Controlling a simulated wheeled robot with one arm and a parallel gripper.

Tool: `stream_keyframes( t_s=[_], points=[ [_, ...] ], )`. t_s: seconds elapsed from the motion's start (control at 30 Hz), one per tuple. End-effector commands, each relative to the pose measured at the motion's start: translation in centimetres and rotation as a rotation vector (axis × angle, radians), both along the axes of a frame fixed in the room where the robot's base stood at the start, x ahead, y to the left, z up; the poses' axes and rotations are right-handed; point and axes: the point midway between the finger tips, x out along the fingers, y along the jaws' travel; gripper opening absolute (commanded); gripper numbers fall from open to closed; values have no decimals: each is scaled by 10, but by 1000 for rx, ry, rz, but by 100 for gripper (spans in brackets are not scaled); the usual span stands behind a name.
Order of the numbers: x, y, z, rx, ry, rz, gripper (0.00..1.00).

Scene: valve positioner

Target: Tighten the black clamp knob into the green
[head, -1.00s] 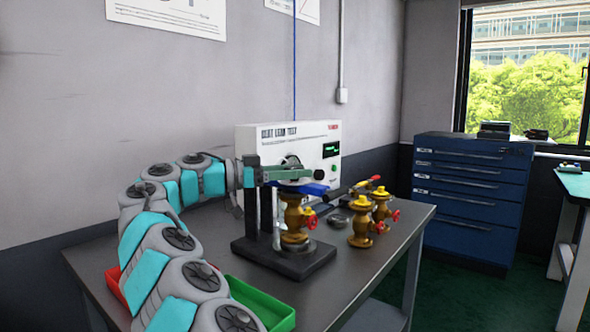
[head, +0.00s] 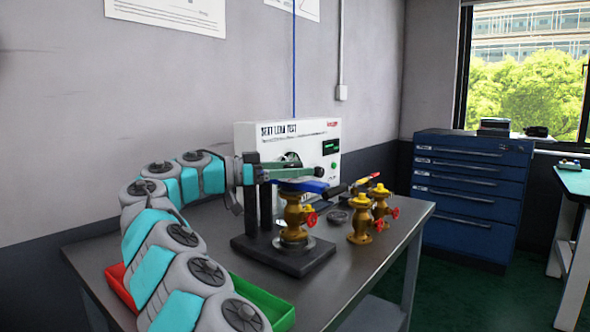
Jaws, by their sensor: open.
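A brass valve with a red handwheel (head: 295,215) stands upright in a clamp stand with a black base (head: 285,262) and dark posts. A blue part (head: 304,186) lies across the top of the valve. My gripper (head: 300,174), with long grey-green fingers, reaches in from the left just above the blue part. It is open. I cannot make out the black clamp knob, which the fingers may hide. I cannot tell whether the fingers touch anything. Behind stands the white seat leak test box (head: 247,148), with a partly hidden round dial (head: 291,159). Its needle and any green band are unreadable.
Two more brass valves (head: 360,222) (head: 381,207) stand right of the stand, near a dark round part (head: 337,216). Red (head: 118,285) and green (head: 262,303) trays lie at the table's left front, partly behind my arm. The table's right front (head: 335,285) is clear.

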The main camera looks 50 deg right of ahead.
Motion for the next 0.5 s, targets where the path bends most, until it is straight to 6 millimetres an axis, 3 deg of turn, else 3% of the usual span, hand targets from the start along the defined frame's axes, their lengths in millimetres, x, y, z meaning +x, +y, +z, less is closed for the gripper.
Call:
stream_keyframes(
  t_s=[0.27,0.5],
  points=[
    [1,0,5,1,0,2,83],
    [2,-1,25,2,-1,5,83]
  ],
)
